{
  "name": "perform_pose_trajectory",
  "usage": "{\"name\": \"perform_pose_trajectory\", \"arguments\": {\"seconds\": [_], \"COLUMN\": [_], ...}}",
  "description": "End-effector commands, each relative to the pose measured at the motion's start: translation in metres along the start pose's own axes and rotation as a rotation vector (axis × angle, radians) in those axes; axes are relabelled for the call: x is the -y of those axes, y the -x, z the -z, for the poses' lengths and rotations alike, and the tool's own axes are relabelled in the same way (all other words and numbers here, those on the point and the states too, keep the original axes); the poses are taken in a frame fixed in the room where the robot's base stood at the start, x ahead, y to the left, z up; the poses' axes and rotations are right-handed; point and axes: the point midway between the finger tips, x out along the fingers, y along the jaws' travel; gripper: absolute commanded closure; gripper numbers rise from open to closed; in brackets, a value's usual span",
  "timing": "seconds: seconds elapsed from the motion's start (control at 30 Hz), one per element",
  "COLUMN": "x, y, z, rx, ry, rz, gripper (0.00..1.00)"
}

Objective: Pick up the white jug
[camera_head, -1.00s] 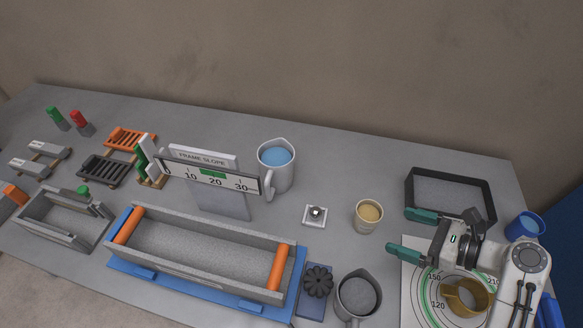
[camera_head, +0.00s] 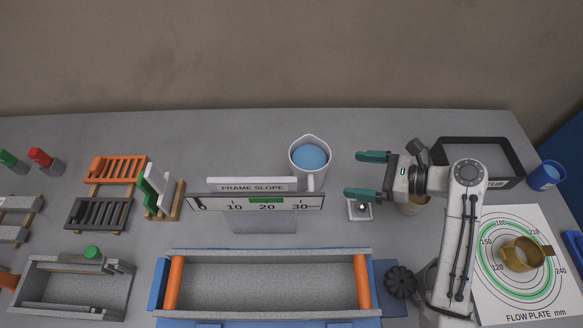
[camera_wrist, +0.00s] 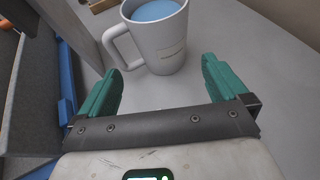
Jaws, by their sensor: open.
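The white jug (camera_head: 311,170) stands upright on the table behind the right end of the frame slope scale, with blue liquid inside and its handle toward the front. It also shows in the wrist view (camera_wrist: 160,42), ahead of the fingers, with its handle on the left. My gripper (camera_head: 365,174) is open and empty, to the right of the jug, its teal fingers pointing left toward it. In the wrist view the two fingers (camera_wrist: 162,88) are spread apart, and the jug is beyond their tips, not between them.
The frame slope scale (camera_head: 235,203) stands close in front of the jug. A grey trough (camera_head: 265,285) with orange ends lies at the front. A small white block with a knob (camera_head: 357,211) sits below my gripper. A black-rimmed tub (camera_head: 509,164) is at right. Behind the jug the table is clear.

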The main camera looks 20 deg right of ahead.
Motion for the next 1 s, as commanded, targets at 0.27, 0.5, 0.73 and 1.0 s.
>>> {"name": "perform_pose_trajectory", "arguments": {"seconds": [0.27, 0.5, 0.73, 1.0], "x": [0.000, 0.000, 0.001, 0.002], "y": [-0.033, -0.056, -0.080, -0.107], "z": [0.000, 0.001, 0.006, 0.009], "rx": [0.000, 0.000, -0.002, -0.001], "ry": [0.000, 0.000, -0.002, 0.000], "rz": [-0.002, -0.001, -0.003, 0.000], "gripper": [0.00, 0.00, 0.00, 0.00]}}
